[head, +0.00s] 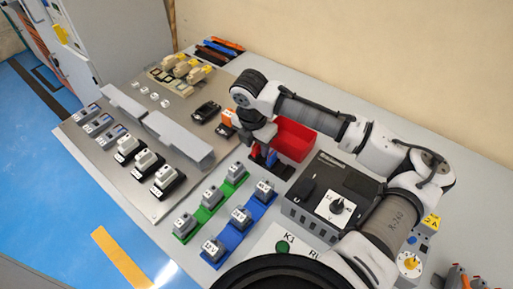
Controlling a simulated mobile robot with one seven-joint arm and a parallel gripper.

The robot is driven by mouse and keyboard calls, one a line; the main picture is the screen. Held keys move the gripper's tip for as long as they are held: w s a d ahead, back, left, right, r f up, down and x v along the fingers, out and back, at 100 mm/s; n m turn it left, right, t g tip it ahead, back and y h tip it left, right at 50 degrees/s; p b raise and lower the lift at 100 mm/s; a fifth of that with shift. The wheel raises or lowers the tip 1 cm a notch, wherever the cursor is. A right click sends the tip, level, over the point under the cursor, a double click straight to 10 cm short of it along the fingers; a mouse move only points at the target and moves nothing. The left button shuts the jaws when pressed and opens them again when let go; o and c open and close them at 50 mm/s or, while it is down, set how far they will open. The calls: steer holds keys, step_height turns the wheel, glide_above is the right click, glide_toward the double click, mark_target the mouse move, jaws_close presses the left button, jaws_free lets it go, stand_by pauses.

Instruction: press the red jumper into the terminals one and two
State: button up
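My gripper (260,148) points down near the middle of the table, just left of a red bin. Small red and blue pieces (270,157) show right at its fingertips, by a dark block; I cannot tell whether the red one is the jumper or whether it is held. Grey terminals with white labels stand on a green strip (208,212) and a blue strip (228,234), in front of my gripper. More terminals with black bases (146,164) stand in a row on the grey panel to the left. The numbers are too small to read surely.
The red bin (295,139) is right of my gripper. A black-topped grey box (330,195) with a knob stands further right. Raised grey duct covers (178,138) cross the panel (115,165). Yellow-topped parts (181,68) and pens (220,47) lie at the back.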

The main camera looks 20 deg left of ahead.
mark_target(256, 144)
jaws_close()
step_height(256, 144, up, 20)
steer(key=b, duration=0.1)
steer(key=shift+b, duration=0.3)
